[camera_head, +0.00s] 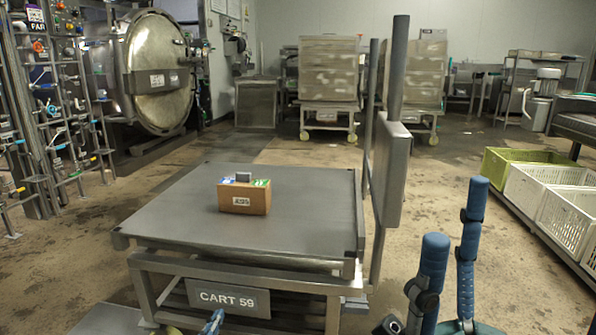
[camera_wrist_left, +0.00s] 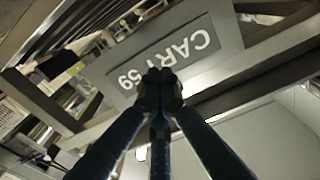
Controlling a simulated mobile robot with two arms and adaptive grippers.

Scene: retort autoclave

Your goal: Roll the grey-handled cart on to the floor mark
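The cart (camera_head: 300,205) stands in front of me, with a flat grey top and a "CART 59" plate (camera_head: 228,298) on its near side. Its grey upright handle and panel (camera_head: 388,170) rise at the right. A small cardboard box (camera_head: 245,198) sits on the top. My left gripper (camera_head: 214,322) is mostly cut off below the plate. In the left wrist view its fingers (camera_wrist_left: 160,88) come together in front of the plate (camera_wrist_left: 165,52), with nothing visible between them. My right gripper (camera_head: 452,212) points up, fingers apart and empty, right of the cart. I cannot make out a floor mark with certainty.
A round-doored autoclave (camera_head: 155,75) and pipework (camera_head: 50,110) stand at the left. Loaded carts (camera_head: 328,75) stand at the back. Green (camera_head: 535,165) and white crates (camera_head: 535,190) line the right side. Open floor lies behind the cart and to its right.

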